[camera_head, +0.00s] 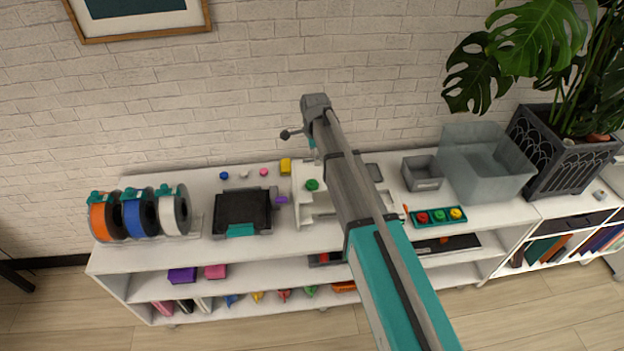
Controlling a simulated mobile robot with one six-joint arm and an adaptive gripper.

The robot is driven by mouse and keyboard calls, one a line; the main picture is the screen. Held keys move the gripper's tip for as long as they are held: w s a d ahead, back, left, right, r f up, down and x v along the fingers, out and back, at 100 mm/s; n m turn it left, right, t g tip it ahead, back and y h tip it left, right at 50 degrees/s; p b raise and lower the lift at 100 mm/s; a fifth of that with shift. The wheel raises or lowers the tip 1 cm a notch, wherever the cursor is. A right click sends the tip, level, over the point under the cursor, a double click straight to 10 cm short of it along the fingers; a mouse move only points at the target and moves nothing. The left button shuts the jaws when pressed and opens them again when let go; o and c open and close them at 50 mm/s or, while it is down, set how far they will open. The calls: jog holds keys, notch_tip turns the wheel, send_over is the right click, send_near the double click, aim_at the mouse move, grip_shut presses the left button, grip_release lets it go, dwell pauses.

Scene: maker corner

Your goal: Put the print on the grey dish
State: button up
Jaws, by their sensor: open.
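I cannot single out the print for certain. A small purple piece (281,199) sits at the right edge of a black-bedded machine (240,212), and small blue (224,175), pink (263,172) and yellow (286,166) pieces lie behind it. A flat grey thing (374,172), perhaps the grey dish, lies right of my arm near the wall, partly hidden by it. My arm crosses the middle of the view, over the shelf top. My gripper is not visible; the arm hides the area behind it.
Several filament spools (137,214) stand at the left. A white partitioned tray (306,211) is partly behind my arm. Right of it are a grey open box (422,178), a teal tray (439,224) of coloured knobs, a translucent bin (484,168) and a planter (556,158).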

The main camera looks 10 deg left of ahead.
jog(key=shift+w+a, duration=0.1)
jog(key=shift+a, duration=0.1)
dwell(0.3)
jog(key=b, duration=0.9)
send_over(312, 182)
jog(key=f, duration=0.8)
jog(key=shift+s+d+f, duration=0.25)
jog(key=shift+f, duration=0.05)
jog(key=f+b, duration=0.3)
jog(key=shift+w+a+f, duration=0.2)
jog(key=shift+w+a, duration=0.05)
jog(key=shift+w, duration=0.05)
jog(key=shift+f+b, duration=0.9)
jog(key=shift+b, duration=0.05)
jog(key=shift+c, duration=0.3)
